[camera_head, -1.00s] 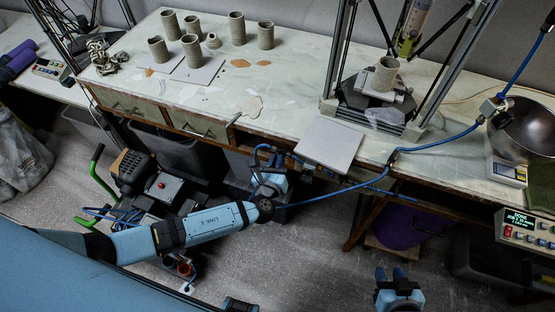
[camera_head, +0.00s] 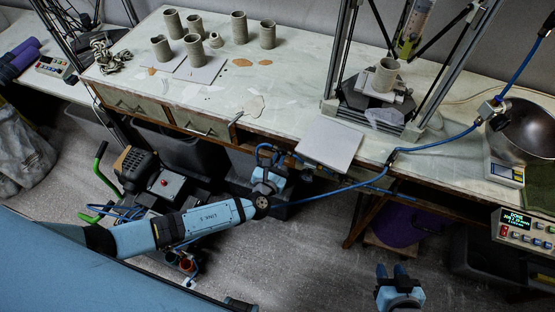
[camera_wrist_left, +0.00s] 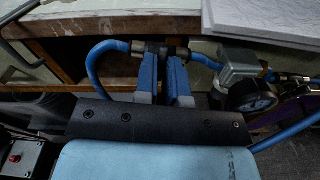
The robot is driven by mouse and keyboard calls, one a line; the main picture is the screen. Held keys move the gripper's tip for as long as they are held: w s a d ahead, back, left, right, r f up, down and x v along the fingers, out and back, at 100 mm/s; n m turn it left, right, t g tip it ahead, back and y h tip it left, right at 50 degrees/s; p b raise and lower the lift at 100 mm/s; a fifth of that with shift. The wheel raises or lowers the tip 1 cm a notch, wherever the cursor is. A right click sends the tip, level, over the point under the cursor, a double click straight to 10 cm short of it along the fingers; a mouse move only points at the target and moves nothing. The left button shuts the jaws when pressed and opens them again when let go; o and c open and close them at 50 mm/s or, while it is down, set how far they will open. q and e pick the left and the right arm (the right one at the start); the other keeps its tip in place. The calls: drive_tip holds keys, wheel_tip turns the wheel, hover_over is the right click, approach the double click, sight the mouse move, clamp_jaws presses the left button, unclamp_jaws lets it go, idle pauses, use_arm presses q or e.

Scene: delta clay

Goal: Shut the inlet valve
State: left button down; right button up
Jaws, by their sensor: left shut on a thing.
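The inlet valve is a dark metal fitting (camera_wrist_left: 172,48) on the blue air hose (camera_wrist_left: 97,62), just below the bench's front edge. It shows at the top middle of the left wrist view. My left gripper (camera_wrist_left: 163,65) is shut on it, with the blue fingertips against the fitting, and they hide its lower part and any handle. In the head view my left gripper (camera_head: 272,167) is at the hose loop under the bench edge, and the valve is mostly hidden there. My right gripper (camera_head: 391,272) is open and empty over the floor at the bottom.
A grey block (camera_wrist_left: 238,64) and a round dark gauge (camera_wrist_left: 250,95) sit on the line just right of my left gripper. A pale board (camera_head: 330,142) lies at the bench edge above. A compressor (camera_head: 138,168) stands on the floor to the left.

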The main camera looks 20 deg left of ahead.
use_arm(q)
drive_tip(key=c, duration=1.2)
unclamp_jaws()
drive_tip(key=s+r+b, duration=0.1)
drive_tip(key=s+b, duration=0.1)
drive_tip(key=s, duration=1.1)
drive_tip(key=shift+s+a, duration=0.2)
drive_tip(key=shift+s, duration=0.2)
